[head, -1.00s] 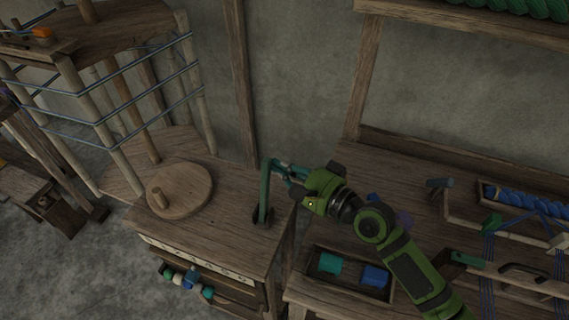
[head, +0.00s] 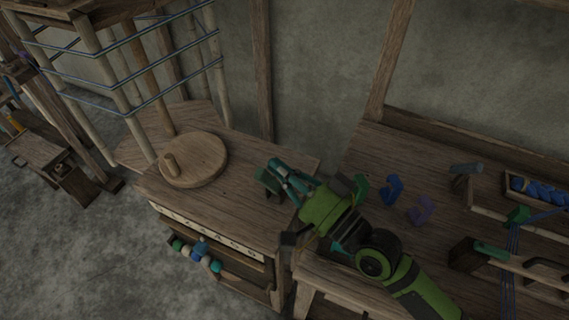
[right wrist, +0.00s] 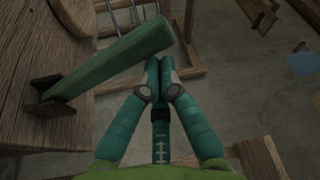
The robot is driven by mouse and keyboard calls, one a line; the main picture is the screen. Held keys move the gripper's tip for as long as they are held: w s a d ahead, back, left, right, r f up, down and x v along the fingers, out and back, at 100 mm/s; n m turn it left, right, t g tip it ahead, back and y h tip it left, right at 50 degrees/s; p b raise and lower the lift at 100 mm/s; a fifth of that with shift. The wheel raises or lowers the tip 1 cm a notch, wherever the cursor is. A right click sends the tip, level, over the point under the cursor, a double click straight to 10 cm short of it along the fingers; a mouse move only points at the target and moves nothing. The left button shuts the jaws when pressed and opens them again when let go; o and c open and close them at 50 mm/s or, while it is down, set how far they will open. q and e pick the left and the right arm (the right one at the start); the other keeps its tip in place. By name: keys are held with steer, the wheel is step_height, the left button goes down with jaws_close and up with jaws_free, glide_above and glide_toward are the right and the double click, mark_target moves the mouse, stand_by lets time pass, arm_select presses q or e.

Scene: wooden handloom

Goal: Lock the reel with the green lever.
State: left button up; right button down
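The green lever (right wrist: 110,60) runs in the right wrist view from a dark bracket (right wrist: 55,110) at left up to beside my fingertips. In the head view only a short dark green part of the lever (head: 268,182) shows on the cabinet top, left of my gripper. My right gripper (head: 277,170) has its teal fingers together, with nothing seen between them. In the right wrist view the closed fingertips (right wrist: 159,68) are just below the lever's free end; I cannot tell whether they touch. The reel (head: 135,60), a wooden frame wound with blue yarn, stands at upper left. My left gripper is not in view.
A round wooden disc with a peg (head: 195,162) sits on the cabinet top (head: 235,205). A workbench at right holds blue and purple pieces (head: 391,189) and a tray of blue yarn (head: 540,190). A wall post stands behind.

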steer(key=shift+s, duration=0.1)
stand_by(0.4)
steer(key=v, duration=1.2)
stand_by(0.5)
